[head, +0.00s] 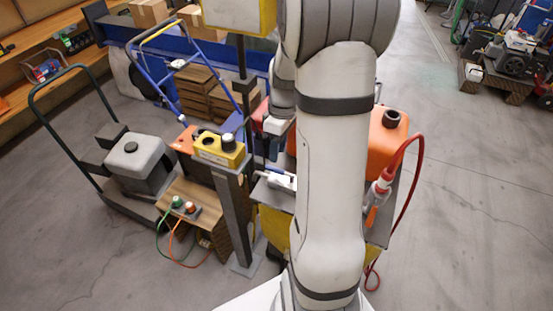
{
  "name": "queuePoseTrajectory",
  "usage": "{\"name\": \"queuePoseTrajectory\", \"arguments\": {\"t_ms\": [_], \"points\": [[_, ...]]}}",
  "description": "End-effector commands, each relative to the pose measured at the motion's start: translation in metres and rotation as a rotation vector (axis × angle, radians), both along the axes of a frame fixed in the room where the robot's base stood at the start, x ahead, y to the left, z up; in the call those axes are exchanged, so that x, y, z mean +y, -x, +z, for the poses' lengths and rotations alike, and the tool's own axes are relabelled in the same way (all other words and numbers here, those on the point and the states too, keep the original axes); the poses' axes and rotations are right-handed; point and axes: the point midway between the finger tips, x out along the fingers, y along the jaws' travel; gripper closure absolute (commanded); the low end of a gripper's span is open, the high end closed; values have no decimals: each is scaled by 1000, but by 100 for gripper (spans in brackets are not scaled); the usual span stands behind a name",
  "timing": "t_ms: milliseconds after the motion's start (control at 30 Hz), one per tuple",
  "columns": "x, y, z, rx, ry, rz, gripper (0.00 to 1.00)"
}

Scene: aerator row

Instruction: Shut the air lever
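A red hose runs to a pale and red fitting (379,190) on the right side of the grey-topped stand. A small orange handle (371,216) hangs down from this fitting. It looks like the air lever, but its exact setting is too small to tell. My white arm stands in front of the middle of the stand and hides part of it. The arm's wrist comes down behind the upright link, left of it, and my gripper (262,150) seems to be the dark part there. Its fingers cannot be made out, and it is well left of the orange handle.
An orange tank (389,130) with a dark cap sits on the stand. A yellow box with a black knob (220,147) tops a grey post at left. A grey jug (137,158) stands on a trolley. The floor at right is clear up to machinery (512,52).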

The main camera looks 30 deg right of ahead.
Motion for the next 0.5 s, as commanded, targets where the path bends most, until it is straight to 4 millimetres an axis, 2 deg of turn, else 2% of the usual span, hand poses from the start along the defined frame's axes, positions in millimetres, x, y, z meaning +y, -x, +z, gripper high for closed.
{"name": "queuePoseTrajectory", "arguments": {"t_ms": [233,500], "points": [[6,5,-37,3,-2,0,64],[8,6,-51,-1,0,-1,64]]}}
